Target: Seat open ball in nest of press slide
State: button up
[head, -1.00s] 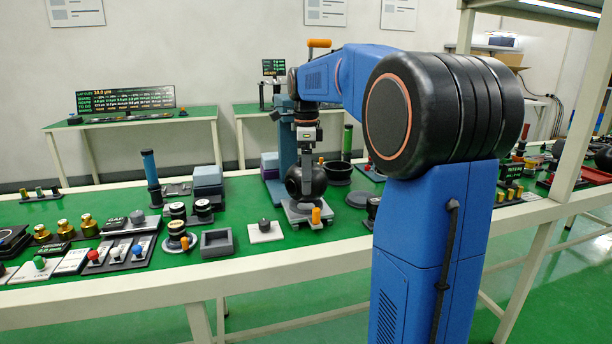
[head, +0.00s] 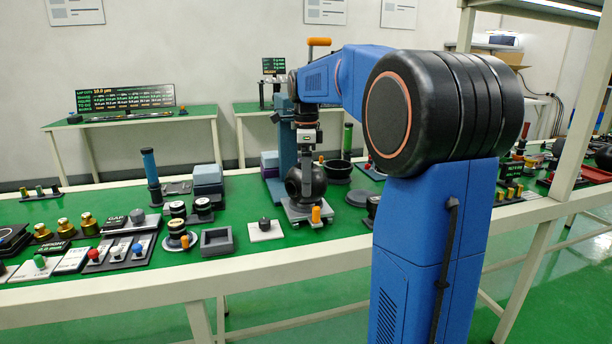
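The dark, round open ball (head: 306,183) is at the press, directly over the grey press slide (head: 296,215). The slide carries an orange knob (head: 316,214) at its front. The nest is hidden under the ball, so I cannot tell whether the ball rests fully in it. My gripper (head: 306,162) points down at the top of the ball, in front of the blue press column (head: 284,140). The fingers are too small and dark to tell whether they are shut on the ball or open around it.
A grey square tray (head: 217,241) and a white plate with a black knob (head: 265,230) lie left of the slide. A black bowl (head: 338,170) stands to the right behind it. Blue blocks (head: 208,176) and a blue-handled tool (head: 150,168) stand at left.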

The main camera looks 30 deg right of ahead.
jog(key=shift+f, duration=0.65)
jog(key=o, duration=1)
notch_tip(320, 180, up, 17)
jog(key=shift+r, duration=0.2)
jog(key=s+a+f+n+t, duration=0.1)
jog(key=s+a+f+n, duration=0.45)
jog(key=s, duration=0.25)
jog(key=s+a+f+n+t, duration=0.1)
jog(key=s+a+f+n, duration=0.4)
jog(key=s+f+n, duration=0.25)
jog(key=s+a+f+n+t, duration=0.1)
jog(key=s+a+f+n, duration=0.1)
jog(key=s+f+n, duration=0.3)
jog(key=s+a+f+n+t, duration=0.1)
jog(key=s+a+f+n, duration=0.2)
jog(key=s+f+n, duration=0.3)
jog(key=s+f, duration=0.3)
jog(key=f, duration=0.3)
jog(key=shift+s+a+f+t, duration=0.15)
jog(key=shift+s+f+t, duration=0.15)
jog(key=shift+s+t, duration=0.1)
